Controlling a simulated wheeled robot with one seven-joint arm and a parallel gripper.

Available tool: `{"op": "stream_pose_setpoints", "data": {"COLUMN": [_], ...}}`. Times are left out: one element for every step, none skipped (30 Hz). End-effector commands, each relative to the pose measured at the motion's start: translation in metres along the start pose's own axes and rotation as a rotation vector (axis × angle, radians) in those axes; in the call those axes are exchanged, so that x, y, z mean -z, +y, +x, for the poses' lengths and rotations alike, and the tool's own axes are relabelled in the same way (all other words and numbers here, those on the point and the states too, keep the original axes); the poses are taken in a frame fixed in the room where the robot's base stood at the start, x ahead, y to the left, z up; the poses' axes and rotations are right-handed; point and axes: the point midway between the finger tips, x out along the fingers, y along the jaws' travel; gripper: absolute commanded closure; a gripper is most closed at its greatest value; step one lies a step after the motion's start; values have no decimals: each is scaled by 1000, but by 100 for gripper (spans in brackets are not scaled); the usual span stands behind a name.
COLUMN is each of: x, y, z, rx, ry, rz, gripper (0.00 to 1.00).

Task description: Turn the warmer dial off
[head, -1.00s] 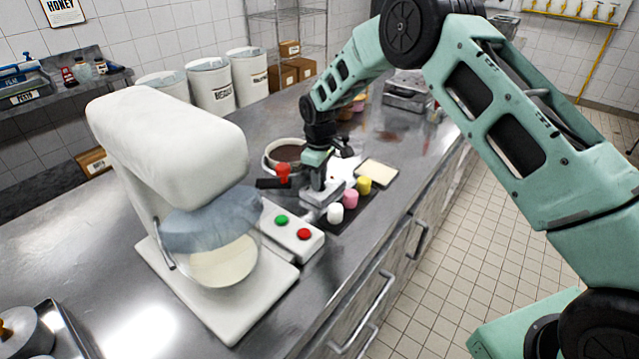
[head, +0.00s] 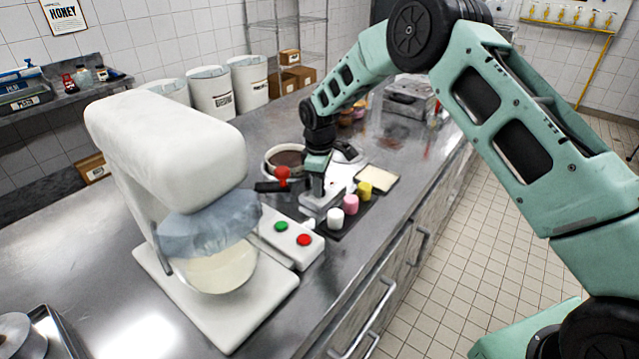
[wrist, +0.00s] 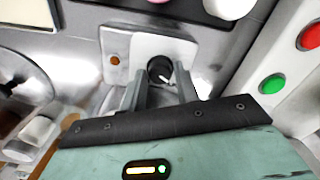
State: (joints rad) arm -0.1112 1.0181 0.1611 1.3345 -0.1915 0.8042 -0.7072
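The warmer's dial (wrist: 160,71) is a black round knob with a white pointer mark, on a pale panel (wrist: 187,48) in the wrist view. An orange-brown lamp (wrist: 115,60) sits left of it on the panel. My gripper (wrist: 160,68) points at the panel, its two fingers apart on either side of the dial. Narrow gaps seem to show between fingers and dial; contact is unclear. In the head view my gripper (head: 318,194) is low over the light box (head: 322,210) in front of the dark pot (head: 286,155), and hides the dial.
A white mixer (head: 165,140) stands at left, beside a control box with green and red buttons (head: 292,238). White, pink and yellow pieces (head: 350,204) stand close right of my gripper. A red-knobbed black item (head: 282,178) is close left. The counter's front edge is clear.

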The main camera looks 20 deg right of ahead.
Motion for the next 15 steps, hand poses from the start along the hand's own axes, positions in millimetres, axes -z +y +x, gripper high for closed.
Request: {"op": "stream_pose_setpoints", "data": {"x": [0,0,0,0,0,0,0,0,0,0,0,0,0,0,0], "y": [0,0,0,0,0,0,0,0,0,0,0,0,0,1,1], "z": [0,0,0,0,0,0,0,0,0,-1,-1,-3,-5,-8,-13], "rx": [0,0,0,0,0,0,0,0,0,0,0,-1,-1,-1,-2], "ry": [0,0,0,0,0,0,0,0,0,0,1,1,2,2,2], "rz": [0,1,1,1,1,1,1,1,1,1,1,1,1,1,1], "gripper": [54,52,52,52,52,52,52,52,52,52,52,52,52,52,52]}}
